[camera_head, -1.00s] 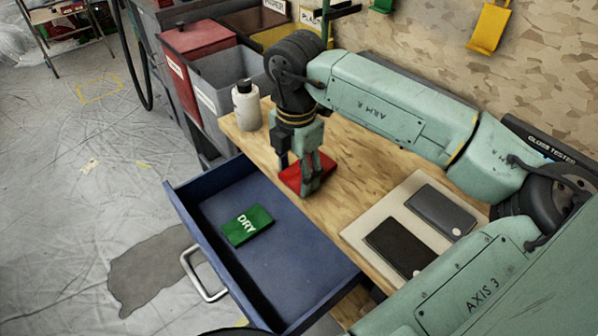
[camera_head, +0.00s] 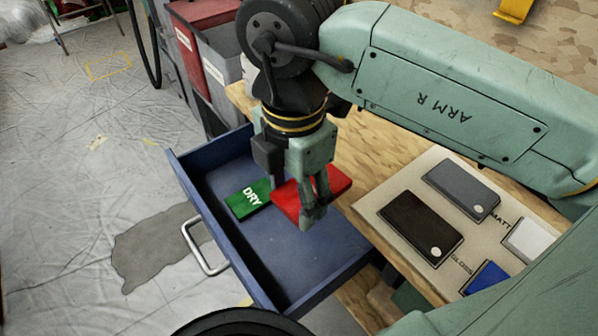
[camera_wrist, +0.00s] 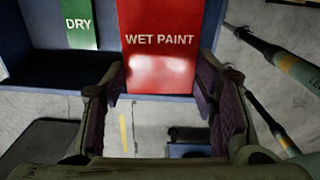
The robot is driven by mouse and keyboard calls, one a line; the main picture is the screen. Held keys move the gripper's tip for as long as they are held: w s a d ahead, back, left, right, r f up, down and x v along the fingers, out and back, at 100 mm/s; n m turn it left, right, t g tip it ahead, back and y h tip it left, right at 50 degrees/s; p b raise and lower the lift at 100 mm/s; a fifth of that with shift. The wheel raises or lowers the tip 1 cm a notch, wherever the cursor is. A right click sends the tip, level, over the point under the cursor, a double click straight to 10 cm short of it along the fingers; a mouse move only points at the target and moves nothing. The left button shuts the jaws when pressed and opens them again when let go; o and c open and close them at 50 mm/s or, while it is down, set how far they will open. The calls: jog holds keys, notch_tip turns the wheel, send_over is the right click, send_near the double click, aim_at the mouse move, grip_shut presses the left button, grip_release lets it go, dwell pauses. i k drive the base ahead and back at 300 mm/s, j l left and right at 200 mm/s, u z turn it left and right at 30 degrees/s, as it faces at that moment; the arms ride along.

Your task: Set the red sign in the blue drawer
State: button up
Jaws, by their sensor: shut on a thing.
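The red sign (camera_head: 335,183) is held in my gripper (camera_head: 313,212), which is shut on it, above the open blue drawer (camera_head: 318,262). In the wrist view the red sign (camera_wrist: 160,62) reads "WET PAINT" and sits between the fingers of my gripper (camera_wrist: 163,88). A green sign (camera_head: 249,198) marked "DRY" lies on the drawer floor, left of the red sign; it also shows in the wrist view (camera_wrist: 79,27). My fingers hide part of the red sign in the head view. I cannot tell its exact height above the drawer floor.
The wooden bench top (camera_head: 372,148) borders the drawer on the right. A pale board (camera_head: 385,207) with dark and coloured panels lies on it. The drawer handle (camera_head: 200,250) sticks out over the sheeted floor. A red bin (camera_head: 205,45) stands at the back.

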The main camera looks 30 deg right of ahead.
aim_at(287, 237)
jog(key=z, duration=1.7)
jog(key=j+z, duration=0.2)
jog(key=z, duration=0.15)
jog(key=j+z, duration=0.3)
jog(key=k+j+z, duration=0.1)
jog(key=z, duration=0.25)
jog(key=k+j+z, duration=0.1)
jog(key=j+z, duration=0.2)
jog(key=k+j+z, duration=0.15)
jog(key=z, duration=0.2)
jog(key=k+j+z, duration=0.5)
jog(key=k+j, duration=0.35)
jog(key=k, duration=0.15)
jog(key=k+j, duration=0.35)
jog(key=k, duration=0.15)
